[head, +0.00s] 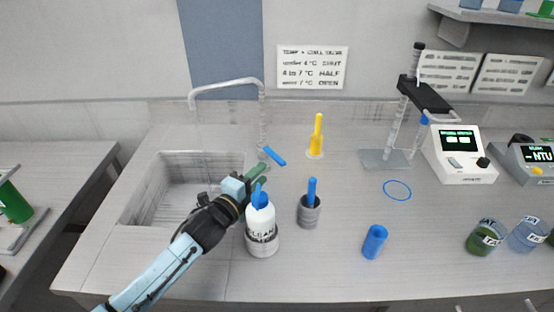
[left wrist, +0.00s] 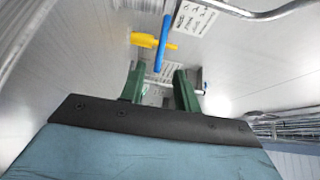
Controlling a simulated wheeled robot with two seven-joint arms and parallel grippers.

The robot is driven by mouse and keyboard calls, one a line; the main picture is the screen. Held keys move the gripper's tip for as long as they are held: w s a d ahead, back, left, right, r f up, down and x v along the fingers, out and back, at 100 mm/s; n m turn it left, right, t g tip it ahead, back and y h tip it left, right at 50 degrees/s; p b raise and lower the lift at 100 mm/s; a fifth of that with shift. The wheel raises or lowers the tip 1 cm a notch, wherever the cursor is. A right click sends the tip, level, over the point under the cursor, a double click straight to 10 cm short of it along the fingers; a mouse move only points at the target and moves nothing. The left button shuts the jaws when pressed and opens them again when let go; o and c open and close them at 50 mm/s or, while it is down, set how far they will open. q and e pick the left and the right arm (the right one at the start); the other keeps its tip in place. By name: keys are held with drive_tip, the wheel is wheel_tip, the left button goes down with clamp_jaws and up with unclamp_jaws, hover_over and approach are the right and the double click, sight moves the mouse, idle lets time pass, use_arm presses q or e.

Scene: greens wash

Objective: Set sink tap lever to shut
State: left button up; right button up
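The sink tap (head: 262,115) is a grey pipe arching over the sink (head: 140,205). Its blue lever (head: 274,156) sits low beside the pipe and slants down to the right. The blue lever (left wrist: 162,42) also shows in the left wrist view, beyond the fingertips. My left gripper (head: 264,174) has green fingers standing apart, with nothing seen between them. It is just in front of the lever, and they look apart. In the left wrist view the gripper (left wrist: 159,88) points toward the lever. My right gripper is not in view.
A white bottle (head: 260,218) in a grey holder stands close under my left gripper. A grey cup (head: 309,213) with a blue handle, a yellow upright lever (head: 316,140) and a blue cylinder (head: 374,242) stand to the right. A wall sign (head: 312,67) hangs behind.

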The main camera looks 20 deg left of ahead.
sight(275, 160)
use_arm(q)
drive_tip(key=x, duration=0.9)
drive_tip(key=shift+b, duration=0.35)
clamp_jaws()
